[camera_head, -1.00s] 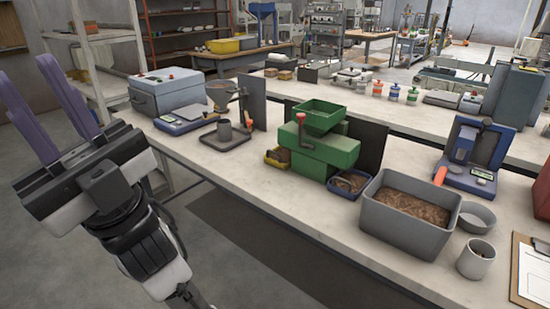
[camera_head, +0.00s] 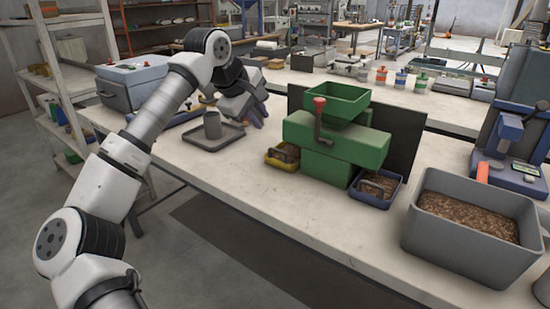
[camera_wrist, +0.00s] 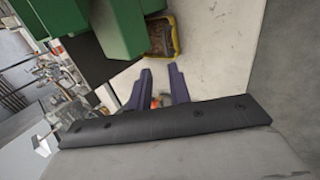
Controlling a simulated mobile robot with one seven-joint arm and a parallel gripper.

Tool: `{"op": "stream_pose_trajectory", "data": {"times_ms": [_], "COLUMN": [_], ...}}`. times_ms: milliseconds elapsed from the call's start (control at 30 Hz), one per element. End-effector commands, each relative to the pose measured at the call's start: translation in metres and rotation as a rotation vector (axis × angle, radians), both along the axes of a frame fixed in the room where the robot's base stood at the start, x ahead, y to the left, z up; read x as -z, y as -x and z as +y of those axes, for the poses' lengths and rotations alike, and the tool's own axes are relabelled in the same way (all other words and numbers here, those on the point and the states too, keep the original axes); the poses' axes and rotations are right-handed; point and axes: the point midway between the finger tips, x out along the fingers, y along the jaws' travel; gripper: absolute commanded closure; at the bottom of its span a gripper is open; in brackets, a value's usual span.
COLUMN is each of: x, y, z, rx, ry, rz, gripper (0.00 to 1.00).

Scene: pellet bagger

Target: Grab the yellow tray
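The yellow tray (camera_head: 281,166) is a small bin with brown pellets, at the lower left side of the green machine (camera_head: 335,143) on the pale bench. In the wrist view the tray (camera_wrist: 177,36) is at the top centre, beyond my fingertips and beside the green body. A dark handle-like piece shows over the tray in the head view. My gripper (camera_head: 258,115) is behind and left of the machine, above the bench, partly hidden by my wrist. In the wrist view my gripper's purple fingers (camera_wrist: 160,82) are apart with nothing clearly held between them.
A dark tray with a grey cup (camera_head: 212,128) stands left of the yellow tray. A blue tray (camera_head: 376,190) is at the machine's right, near a large grey bin of pellets (camera_head: 466,245). A dark panel stands behind the machine. The bench front is clear.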

Motion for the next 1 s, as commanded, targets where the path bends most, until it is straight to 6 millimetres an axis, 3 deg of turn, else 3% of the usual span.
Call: {"op": "stream_pose_trajectory", "data": {"times_ms": [133,500,767,1000], "x": [0.015,0.069,0.085,0.112], "y": [-0.007,-0.037,-0.046,-0.062], "z": [0.009,-0.014,-0.023,-0.037], "rx": [-0.011,-0.009,-0.008,-0.009], "ry": [-0.059,-0.052,-0.052,-0.050], "rz": [0.013,0.011,0.011,0.012], "gripper": [0.81,0.81,0.81,0.81]}}
